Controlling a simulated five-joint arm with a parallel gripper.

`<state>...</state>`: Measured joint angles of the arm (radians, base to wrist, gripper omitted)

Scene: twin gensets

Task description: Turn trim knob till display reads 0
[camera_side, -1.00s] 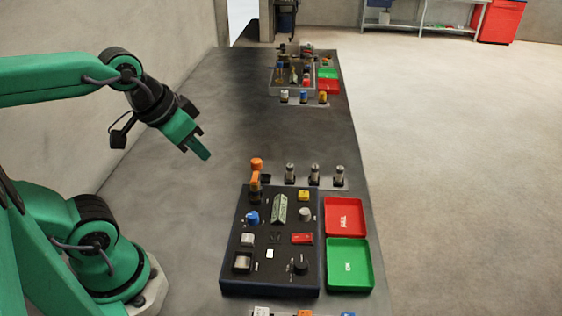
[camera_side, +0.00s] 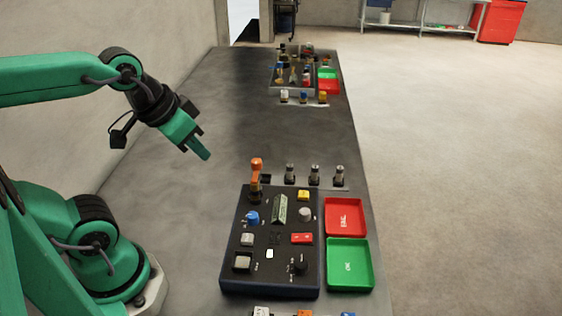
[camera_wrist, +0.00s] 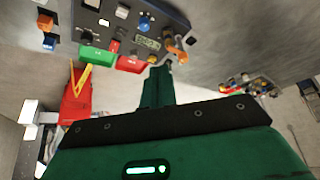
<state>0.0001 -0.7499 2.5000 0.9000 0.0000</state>
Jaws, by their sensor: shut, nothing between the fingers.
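The control panel (camera_side: 270,283) lies on the bench in the side view, with a small greenish display (camera_side: 280,208) at its upper middle; the display also shows in the wrist view (camera_wrist: 147,43). Its reading is too small to tell. A blue knob (camera_side: 252,217) sits left of the display, a grey knob (camera_side: 305,214) to its right and a black knob (camera_side: 300,267) at the lower right. I cannot read which is labelled trim. My gripper (camera_side: 205,155) is shut and empty, up in the air to the upper left of the panel, apart from everything.
An orange lever (camera_side: 256,168) stands at the panel's far left corner. A red tray (camera_side: 328,228) and a green tray (camera_side: 331,271) lie to its right. Several posts (camera_side: 314,174) stand behind it.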

